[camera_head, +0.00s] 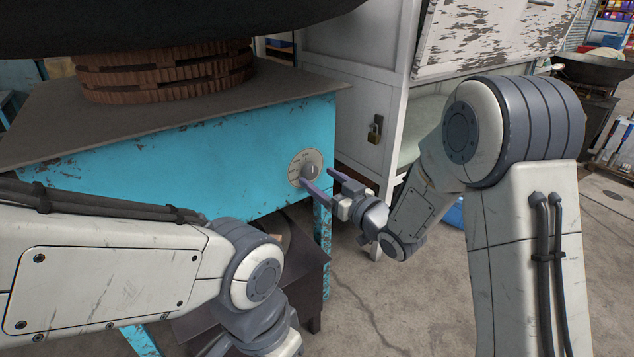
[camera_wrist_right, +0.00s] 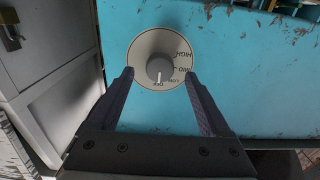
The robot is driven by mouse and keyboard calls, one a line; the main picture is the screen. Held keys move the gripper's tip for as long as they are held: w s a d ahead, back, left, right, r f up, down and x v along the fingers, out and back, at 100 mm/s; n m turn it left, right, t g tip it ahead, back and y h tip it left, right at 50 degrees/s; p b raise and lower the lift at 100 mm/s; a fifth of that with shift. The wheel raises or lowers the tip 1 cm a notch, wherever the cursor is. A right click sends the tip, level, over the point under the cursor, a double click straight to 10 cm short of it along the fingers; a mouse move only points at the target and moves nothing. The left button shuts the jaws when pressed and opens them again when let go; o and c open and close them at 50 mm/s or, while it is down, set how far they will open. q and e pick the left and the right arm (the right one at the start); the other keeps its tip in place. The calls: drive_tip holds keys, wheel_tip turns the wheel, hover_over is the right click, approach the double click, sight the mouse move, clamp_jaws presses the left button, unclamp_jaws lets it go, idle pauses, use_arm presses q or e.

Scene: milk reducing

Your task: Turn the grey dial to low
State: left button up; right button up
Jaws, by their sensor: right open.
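The grey dial (camera_head: 310,170) is a round knob on a pale round plate on the front of the turquoise stove (camera_head: 230,150). In the right wrist view the dial (camera_wrist_right: 160,68) has a white mark that points down at OFF. The labels LOW, MID and HIGH run up the plate's right side. My right gripper (camera_head: 319,178) is open in front of the dial. In the wrist view its fingertips (camera_wrist_right: 159,73) lie on either side of the dial, with gaps to the knob. My left arm crosses the lower left, but its gripper is out of view.
A large dark pan (camera_head: 190,18) sits on a brown ring (camera_head: 165,72) on the stove top. A white cabinet (camera_head: 345,40) with a padlock (camera_head: 375,129) stands behind and to the right. Another wok (camera_head: 595,68) is at the far right. Concrete floor (camera_head: 400,310) is open in front.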

sight(309, 171)
drive_tip(key=shift+x, duration=1.2)
clamp_jaws()
